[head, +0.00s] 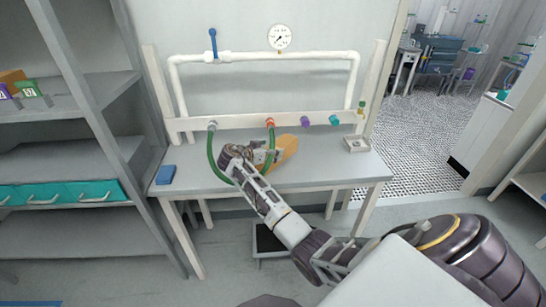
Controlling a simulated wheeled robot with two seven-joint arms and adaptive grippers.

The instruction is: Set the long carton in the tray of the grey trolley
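An orange-brown block (287,147), which may be the long carton, is at the back of the grey bench, partly hidden by my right gripper. My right gripper (267,157) is over the bench at the block's left end, its arm coming in from the lower right. Its fingers are too small and overlapped to show whether they are open or shut on the block. My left gripper is not in view. A low, dark-topped thing with a light rim (258,253) stands on the floor under the bench front; I cannot tell whether it is the grey trolley.
White piping with a gauge (279,37) and a blue-handled valve (213,42) rises behind the bench (330,172). Green hoses (211,158) hang near my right gripper. A blue block (166,174) and a small pale dish (355,144) sit at the bench ends. Shelves (70,160) stand left.

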